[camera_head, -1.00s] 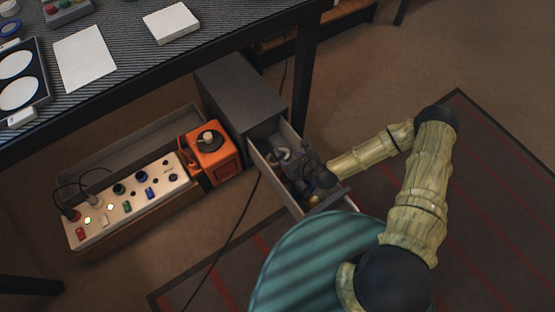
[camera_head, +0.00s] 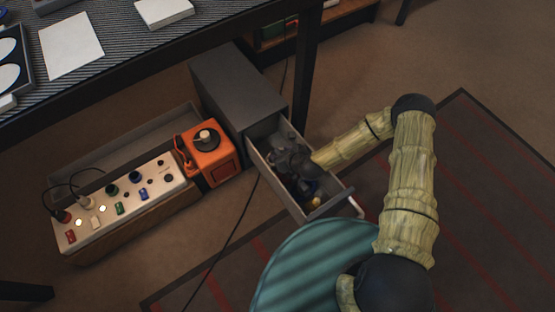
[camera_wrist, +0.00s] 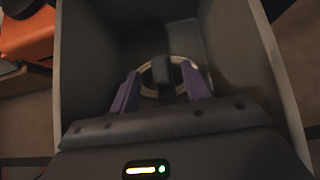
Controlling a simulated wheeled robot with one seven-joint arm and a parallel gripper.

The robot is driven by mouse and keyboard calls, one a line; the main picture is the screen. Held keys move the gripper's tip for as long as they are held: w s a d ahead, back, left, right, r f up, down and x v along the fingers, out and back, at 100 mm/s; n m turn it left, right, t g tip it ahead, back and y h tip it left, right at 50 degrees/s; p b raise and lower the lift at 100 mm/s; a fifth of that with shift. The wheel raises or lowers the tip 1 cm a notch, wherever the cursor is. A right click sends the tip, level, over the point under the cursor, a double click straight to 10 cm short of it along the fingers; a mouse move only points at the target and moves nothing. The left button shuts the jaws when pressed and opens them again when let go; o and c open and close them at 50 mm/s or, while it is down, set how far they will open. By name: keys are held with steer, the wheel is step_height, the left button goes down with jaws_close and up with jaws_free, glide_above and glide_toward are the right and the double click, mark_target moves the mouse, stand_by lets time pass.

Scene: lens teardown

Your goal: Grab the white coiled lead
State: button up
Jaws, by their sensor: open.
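The white coiled lead (camera_wrist: 149,92) lies in the open drawer, seen in the wrist view as a pale ring with a dark piece at its middle. My gripper (camera_wrist: 163,88) is open, its two purple fingers pointing into the drawer, one at each side of the coil. I cannot tell whether the fingers touch it. In the head view my gripper (camera_head: 302,182) is down inside the drawer and hides the coil there.
The grey drawer (camera_head: 332,203) sticks out of a dark grey cabinet (camera_head: 240,90) under the table (camera_head: 120,75). Its walls stand close around my gripper. An orange device (camera_head: 208,155) and a switch panel (camera_head: 120,205) stand to the left. A teal round surface (camera_head: 315,265) is in front.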

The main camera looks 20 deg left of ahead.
steer(key=shift+x, duration=0.8)
jaws_close()
